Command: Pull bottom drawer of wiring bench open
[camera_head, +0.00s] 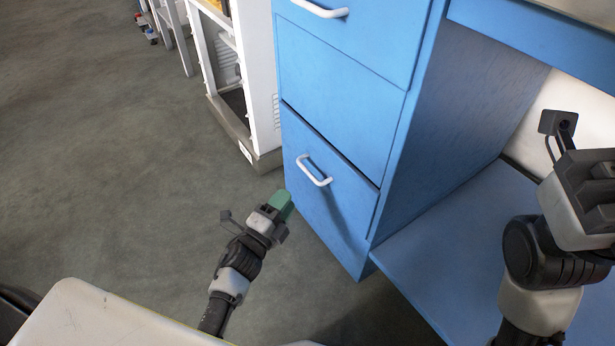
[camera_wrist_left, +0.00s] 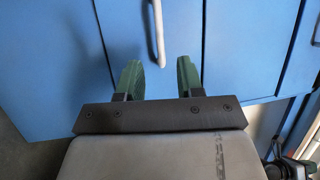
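The blue wiring bench has a bottom drawer (camera_head: 325,205) with a white bar handle (camera_head: 314,170). A dark gap runs along the drawer's top edge; I cannot tell whether it is ajar. My left gripper (camera_head: 284,204) is low, in front of and below the handle in the head view. In the left wrist view its green fingers (camera_wrist_left: 158,78) are open and empty, with the white handle (camera_wrist_left: 158,35) beyond them and roughly between them. No contact with the handle shows. My right arm is at the right edge; its gripper fingers are not visible.
Upper drawers (camera_head: 340,98) sit above, one with a white handle (camera_head: 320,9). A blue lower shelf (camera_head: 455,250) extends to the right. A white rack (camera_head: 235,80) stands at the left. The grey floor (camera_head: 120,160) is clear in front.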

